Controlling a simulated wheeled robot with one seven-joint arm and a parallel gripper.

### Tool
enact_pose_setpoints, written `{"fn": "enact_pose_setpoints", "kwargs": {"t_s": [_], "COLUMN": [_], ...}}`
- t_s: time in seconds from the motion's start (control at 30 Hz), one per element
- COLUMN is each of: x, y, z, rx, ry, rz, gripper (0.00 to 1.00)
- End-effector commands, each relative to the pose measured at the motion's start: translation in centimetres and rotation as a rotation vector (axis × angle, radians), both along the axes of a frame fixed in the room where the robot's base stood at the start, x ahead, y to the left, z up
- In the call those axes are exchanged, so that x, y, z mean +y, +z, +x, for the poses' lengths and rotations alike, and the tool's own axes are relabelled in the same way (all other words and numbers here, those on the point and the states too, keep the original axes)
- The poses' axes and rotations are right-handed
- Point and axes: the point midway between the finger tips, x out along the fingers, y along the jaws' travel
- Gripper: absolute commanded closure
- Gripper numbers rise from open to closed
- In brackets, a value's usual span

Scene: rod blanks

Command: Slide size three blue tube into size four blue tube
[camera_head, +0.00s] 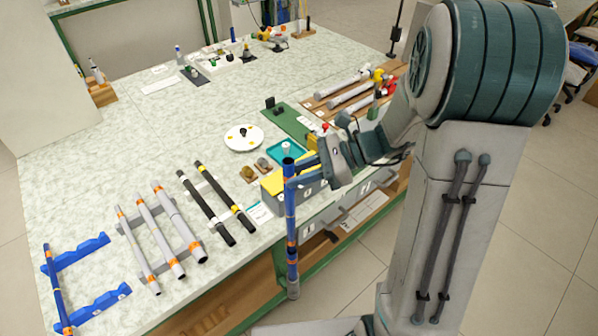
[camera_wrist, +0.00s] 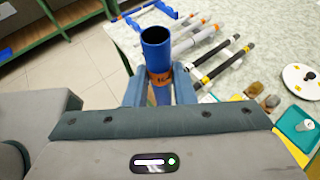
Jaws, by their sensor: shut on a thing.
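My gripper (camera_head: 294,174) is shut on an upright blue tube (camera_head: 290,215), near its top, in front of the table's edge. In the wrist view the held tube (camera_wrist: 156,50) shows an open hollow top and an orange band with a dark mark between my fingers (camera_wrist: 160,88). Lower down it has dark and orange bands and a grey lower end; whether this is one piece or several I cannot tell. Another blue tube (camera_head: 54,285), slimmer and with orange bands, lies across two blue notched supports (camera_head: 90,250) at the far left. No sizes are readable.
Grey rods (camera_head: 152,228) and black rods (camera_head: 204,207) lie on supports mid-table. A grey and yellow box (camera_head: 275,197), a teal tray (camera_head: 275,152) and a white disc (camera_head: 244,138) are near my gripper. Free table (camera_head: 90,165) lies behind the rods.

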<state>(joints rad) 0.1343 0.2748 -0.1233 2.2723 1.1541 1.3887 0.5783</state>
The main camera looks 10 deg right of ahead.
Motion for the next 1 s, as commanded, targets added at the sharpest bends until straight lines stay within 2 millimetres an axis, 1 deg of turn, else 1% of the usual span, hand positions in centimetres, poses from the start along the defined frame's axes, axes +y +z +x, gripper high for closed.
{"fn": "enact_pose_setpoints", "kwargs": {"t_s": [1.0], "x": [0.0], "y": [-2.6], "z": [0.0], "rx": [-0.001], "ry": [0.0], "rz": [0.0], "gripper": [0.9]}}
